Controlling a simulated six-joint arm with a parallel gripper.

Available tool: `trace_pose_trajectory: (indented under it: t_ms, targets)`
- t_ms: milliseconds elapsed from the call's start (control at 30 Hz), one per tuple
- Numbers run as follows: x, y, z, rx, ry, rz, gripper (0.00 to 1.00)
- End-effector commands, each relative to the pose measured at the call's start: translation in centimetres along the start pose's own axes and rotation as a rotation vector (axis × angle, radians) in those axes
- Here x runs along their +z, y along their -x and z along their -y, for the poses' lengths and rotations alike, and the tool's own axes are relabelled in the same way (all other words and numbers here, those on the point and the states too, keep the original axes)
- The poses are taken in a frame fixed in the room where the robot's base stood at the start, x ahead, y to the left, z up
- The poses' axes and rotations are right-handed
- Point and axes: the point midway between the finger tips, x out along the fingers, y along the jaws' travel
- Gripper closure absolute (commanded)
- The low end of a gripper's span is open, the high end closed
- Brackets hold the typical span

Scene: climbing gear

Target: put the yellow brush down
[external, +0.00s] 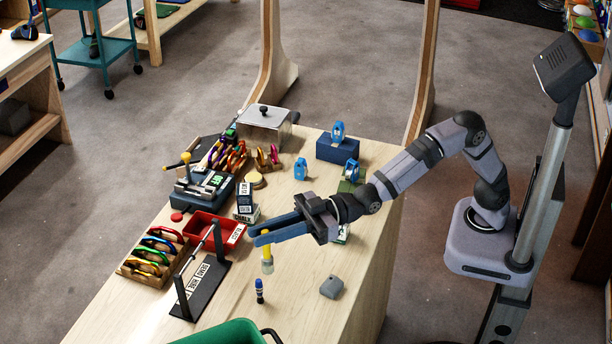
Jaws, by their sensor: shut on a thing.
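The yellow brush (267,252) hangs upright from the fingers of my gripper (256,237), its pale bristle end down. My gripper is shut on the brush's upper part, and the fingers hide some of it. The brush is over the front middle of the wooden table (310,255). I cannot tell whether its lower end touches the tabletop.
A blue-capped small bottle (260,290) and a grey block (331,287) stand nearby. A black stand with a bar (200,288), a red bin (204,226) and a wooden rack of carabiners (150,258) are left. A green bin (225,334) is in front. Bare tabletop lies around the grey block.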

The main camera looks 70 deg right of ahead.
Motion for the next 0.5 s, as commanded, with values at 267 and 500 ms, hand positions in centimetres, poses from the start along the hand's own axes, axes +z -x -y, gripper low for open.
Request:
trace_pose_trajectory:
  t_ms: [267, 500]
  targets:
    - [1.9, 5.6, 3.3, 0.055, -0.001, 0.005, 1.00]
    - [6.4, 11.2, -2.5, 0.304, 0.003, 0.006, 1.00]
